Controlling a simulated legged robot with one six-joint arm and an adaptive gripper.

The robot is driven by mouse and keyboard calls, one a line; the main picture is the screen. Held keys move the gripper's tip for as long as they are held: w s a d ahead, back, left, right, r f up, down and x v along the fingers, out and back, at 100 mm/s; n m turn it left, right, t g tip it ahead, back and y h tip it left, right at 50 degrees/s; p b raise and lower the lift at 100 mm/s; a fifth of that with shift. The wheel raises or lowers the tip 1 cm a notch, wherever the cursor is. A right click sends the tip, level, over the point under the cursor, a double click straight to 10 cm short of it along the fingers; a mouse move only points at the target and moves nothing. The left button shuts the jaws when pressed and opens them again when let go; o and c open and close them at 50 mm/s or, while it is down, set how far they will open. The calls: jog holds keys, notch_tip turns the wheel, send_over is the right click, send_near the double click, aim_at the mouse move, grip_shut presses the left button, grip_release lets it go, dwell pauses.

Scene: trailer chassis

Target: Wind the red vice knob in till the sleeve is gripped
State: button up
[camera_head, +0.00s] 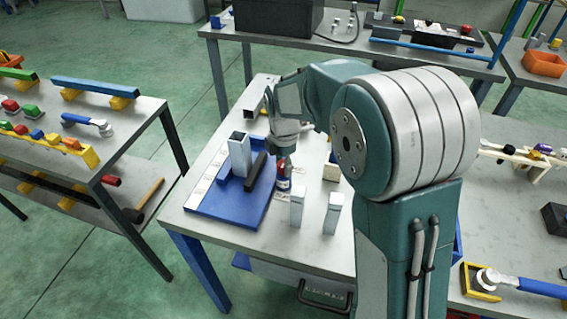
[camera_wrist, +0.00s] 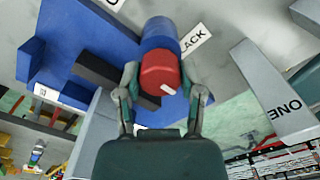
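The red vice knob (camera_wrist: 158,75), with a white mark on its face, sits at the end of a blue cylinder (camera_wrist: 160,35). My gripper (camera_wrist: 160,66) has one finger on each side of the knob, very close to its edges; whether they press on it cannot be told. In the head view my gripper (camera_head: 284,163) is low at the right side of the blue vice base (camera_head: 228,207), and the knob is largely hidden there. The grey square sleeve (camera_head: 239,158) stands upright on the base, beside a dark bar (camera_head: 257,171). Whether bar and sleeve touch is unclear.
Two grey upright blocks (camera_head: 297,207) (camera_head: 333,213) stand on the table close to the right of the vice. White label strips lie along the vice's left edge. A shelf with coloured parts (camera_head: 50,125) stands left, across a floor gap.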

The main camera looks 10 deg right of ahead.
jog(key=shift+m, duration=0.3)
jog(key=m, duration=0.6)
jog(key=shift+f, duration=0.1)
jog(key=m, duration=0.7)
jog(key=shift+m, duration=0.3)
jog(key=m, duration=1)
jog(key=shift+m, duration=2.3)
